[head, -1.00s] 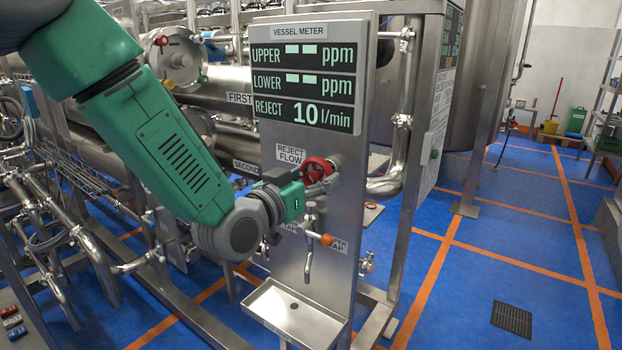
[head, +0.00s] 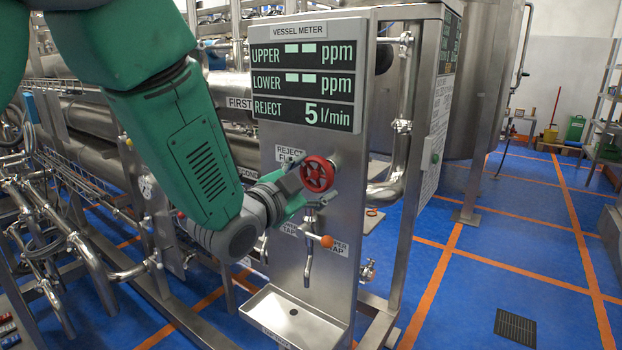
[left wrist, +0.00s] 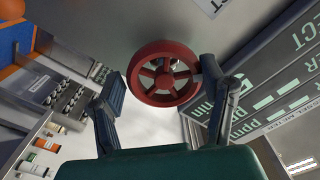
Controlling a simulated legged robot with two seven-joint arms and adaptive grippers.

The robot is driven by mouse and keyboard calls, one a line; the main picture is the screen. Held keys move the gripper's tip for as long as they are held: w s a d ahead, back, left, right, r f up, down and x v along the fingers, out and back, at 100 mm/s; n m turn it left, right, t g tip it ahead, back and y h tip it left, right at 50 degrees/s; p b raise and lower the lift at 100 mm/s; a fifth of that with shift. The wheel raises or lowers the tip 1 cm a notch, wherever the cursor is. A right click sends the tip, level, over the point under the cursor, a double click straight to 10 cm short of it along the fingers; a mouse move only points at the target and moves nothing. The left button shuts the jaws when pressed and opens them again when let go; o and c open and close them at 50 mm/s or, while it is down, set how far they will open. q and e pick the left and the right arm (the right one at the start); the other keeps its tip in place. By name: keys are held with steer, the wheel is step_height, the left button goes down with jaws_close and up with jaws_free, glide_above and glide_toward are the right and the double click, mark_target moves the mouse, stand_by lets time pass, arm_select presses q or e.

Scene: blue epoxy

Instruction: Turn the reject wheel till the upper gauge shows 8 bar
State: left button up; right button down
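The red reject wheel (head: 317,174) is mounted on the steel panel (head: 345,240), beside the partly covered REJECT FLOW label (head: 290,154). My left gripper (head: 301,187) is at the wheel's left side in the head view. In the left wrist view its fingers stand wide apart, with the red wheel (left wrist: 163,73) showing between the tips. The right finger is at the rim; I cannot tell whether it touches. The display (head: 304,84) reads REJECT 5 l/min, with dashes for UPPER and LOWER in ppm. I see no gauge in bar. My right gripper is out of view.
Below the wheel are a tap with an orange knob (head: 326,241) and a steel drip tray (head: 293,318). Pipework (head: 75,235) crowds the left. The blue floor (head: 465,300) at the right is mostly clear.

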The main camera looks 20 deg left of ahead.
arm_select(q)
steer(key=shift+o, duration=0.4)
steer(key=shift+d+f, duration=0.1)
steer(key=shift+f, duration=0.15)
steer(key=shift+r, duration=0.25)
steer(key=shift+w+r+p, duration=0.1)
steer(key=shift+r+p, duration=0.25)
steer(key=shift+r, duration=0.1)
steer(key=shift+c, duration=0.4)
steer(key=c, duration=1.1)
steer(key=shift+c, duration=0.2)
steer(key=o, duration=1.2)
steer(key=shift+r, duration=0.15)
